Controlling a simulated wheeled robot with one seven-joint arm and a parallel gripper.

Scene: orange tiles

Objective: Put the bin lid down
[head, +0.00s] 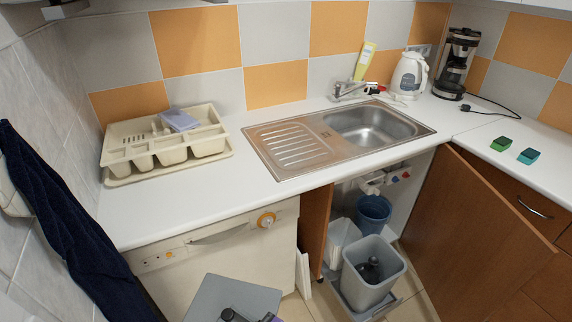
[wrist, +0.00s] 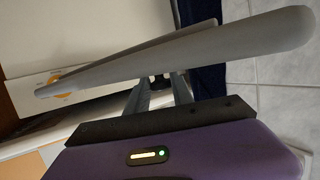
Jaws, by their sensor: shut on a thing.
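The bin lid (head: 226,292) is a flat grey panel at the bottom of the head view, in front of the white dishwasher. In the wrist view the lid (wrist: 200,48) is seen nearly edge-on, slanting across the picture. My gripper (wrist: 159,82) is shut on the lid, with its fingers meeting the lid's near side around the middle. Only a dark and purple bit of my gripper shows at the bottom of the head view. The grey bin (head: 364,293) stands uncovered in the open cupboard under the sink, with a dark object inside.
A blue bin (head: 374,212) stands behind the grey one. The open cupboard door (head: 475,235) takes up the right side. The white counter (head: 255,195) has bare room between the cutlery tray (head: 120,170) and the sink (head: 290,165). A dark blue towel (head: 60,220) hangs at the left.

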